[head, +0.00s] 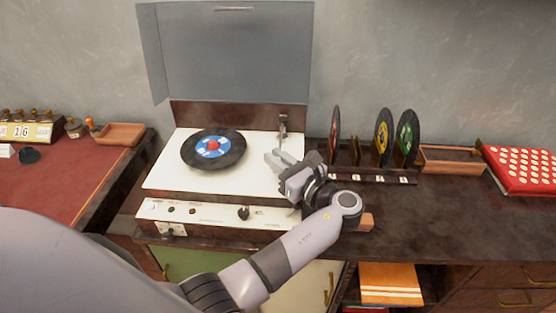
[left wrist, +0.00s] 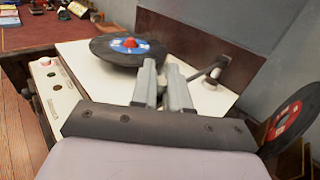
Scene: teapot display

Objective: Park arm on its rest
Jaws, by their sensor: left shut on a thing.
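The record player (head: 160,178) stands open on the cabinet, with a black record (head: 233,157) with a blue label and red centre on its platter. The tonearm (head: 283,127) is at the right side of the white deck; in the left wrist view its grey tube (left wrist: 203,74) runs from a pivot at the back down to my fingers. My left gripper (head: 277,158) is shut on the tonearm, right of the record and apart from it. Its fingers (left wrist: 162,72) also show in the left wrist view. The tonearm's tip and its rest are hidden or too small to tell. My right gripper is not in view.
The raised grey lid (head: 235,55) stands behind the deck. A rack (head: 372,176) with several upright records is close on the right. A wooden tray (head: 450,160) and a red box (head: 522,168) lie farther right. Knobs line the front panel (head: 210,214).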

